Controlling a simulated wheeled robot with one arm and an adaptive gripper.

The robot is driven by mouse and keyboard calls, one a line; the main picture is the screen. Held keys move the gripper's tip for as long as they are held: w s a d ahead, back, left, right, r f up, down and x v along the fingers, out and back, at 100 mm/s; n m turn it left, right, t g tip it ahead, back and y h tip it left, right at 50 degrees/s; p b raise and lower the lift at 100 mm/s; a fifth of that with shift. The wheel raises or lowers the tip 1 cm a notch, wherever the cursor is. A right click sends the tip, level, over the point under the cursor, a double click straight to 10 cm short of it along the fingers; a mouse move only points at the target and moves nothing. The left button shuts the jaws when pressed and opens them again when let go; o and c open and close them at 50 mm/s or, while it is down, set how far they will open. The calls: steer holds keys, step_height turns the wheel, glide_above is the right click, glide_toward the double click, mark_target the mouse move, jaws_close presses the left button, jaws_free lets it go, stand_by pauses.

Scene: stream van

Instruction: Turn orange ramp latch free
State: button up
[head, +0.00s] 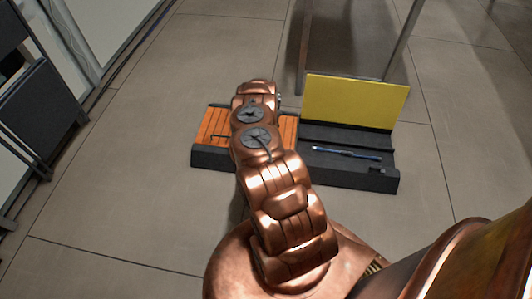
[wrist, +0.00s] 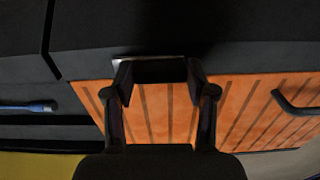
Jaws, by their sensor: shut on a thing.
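The orange slatted ramp (head: 213,125) lies flat in the left half of a low dark base in the head view. It fills much of the wrist view (wrist: 250,105). In the wrist view, my gripper (wrist: 158,78) reaches over the ramp's edge, its two fingers on either side of a dark latch piece (wrist: 160,70) with a pale metal edge. The gripper is shut on this latch, whose lower part is hard to make out. In the head view my arm covers the ramp's middle and hides the gripper and latch.
A dark handle (wrist: 295,104) stands on the ramp at right in the wrist view. In the head view, a blue rod (head: 346,153) lies in the base's right half (head: 350,178), before an upright yellow panel (head: 355,102). Open tiled floor surrounds the base; dark furniture (head: 28,105) stands far left.

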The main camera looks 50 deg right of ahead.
steer(key=o, duration=1)
steer(key=shift+s+d, duration=0.1)
steer(key=shift+d, duration=0.1)
steer(key=shift+o, duration=0.8)
steer(key=shift+a, duration=0.1)
steer(key=shift+r, duration=0.15)
step_height(320, 180, up, 12)
